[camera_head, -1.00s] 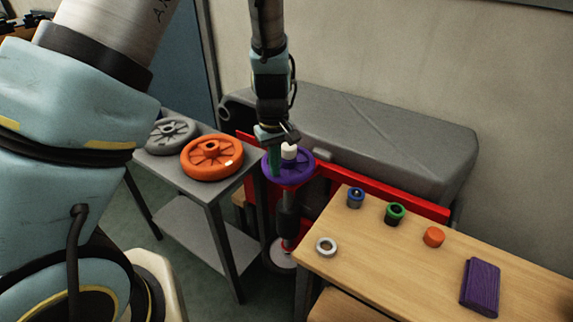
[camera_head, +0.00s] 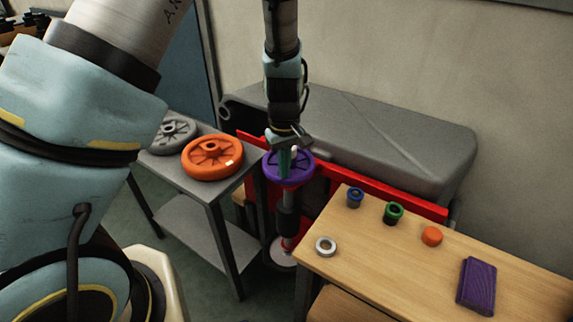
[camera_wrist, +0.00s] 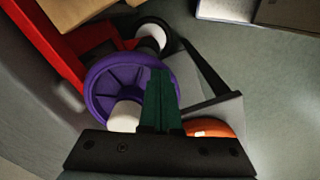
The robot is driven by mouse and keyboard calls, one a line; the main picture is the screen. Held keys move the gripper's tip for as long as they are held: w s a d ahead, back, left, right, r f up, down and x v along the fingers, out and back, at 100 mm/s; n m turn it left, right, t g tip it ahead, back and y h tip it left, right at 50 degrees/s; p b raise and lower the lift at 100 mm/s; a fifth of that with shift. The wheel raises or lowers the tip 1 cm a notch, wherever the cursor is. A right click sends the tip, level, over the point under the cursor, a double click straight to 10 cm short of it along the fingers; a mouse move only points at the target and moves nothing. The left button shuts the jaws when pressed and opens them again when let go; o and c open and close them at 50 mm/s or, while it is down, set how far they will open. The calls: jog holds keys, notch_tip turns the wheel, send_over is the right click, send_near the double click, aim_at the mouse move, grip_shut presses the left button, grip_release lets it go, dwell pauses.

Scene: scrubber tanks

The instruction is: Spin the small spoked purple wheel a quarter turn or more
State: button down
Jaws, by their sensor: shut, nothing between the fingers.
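The small spoked purple wheel (camera_head: 303,170) lies flat on top of an upright shaft, beside the red frame. My gripper (camera_head: 284,172) points down over the wheel. Its green fingers (camera_wrist: 160,100) are together with nothing between them, and they overlap the wheel's spokes and right part in the wrist view. I cannot tell whether the fingertips touch a spoke. The fingers and gripper body hide part of the wheel and hub.
An orange wheel (camera_head: 212,158) and a grey wheel (camera_head: 173,132) lie on the grey side table (camera_head: 222,195). A wooden table (camera_head: 375,243) at the right holds several small parts and a purple block (camera_head: 477,285). A large grey tank (camera_head: 385,130) stands behind the red frame (camera_head: 378,193).

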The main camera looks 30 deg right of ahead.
jog(key=shift+s+d, duration=0.25)
jog(key=shift+d, duration=0.1)
jog(key=shift+r, duration=0.1)
notch_tip(320, 180, up, 7)
jog(key=p, duration=0.6)
dwell(0.5)
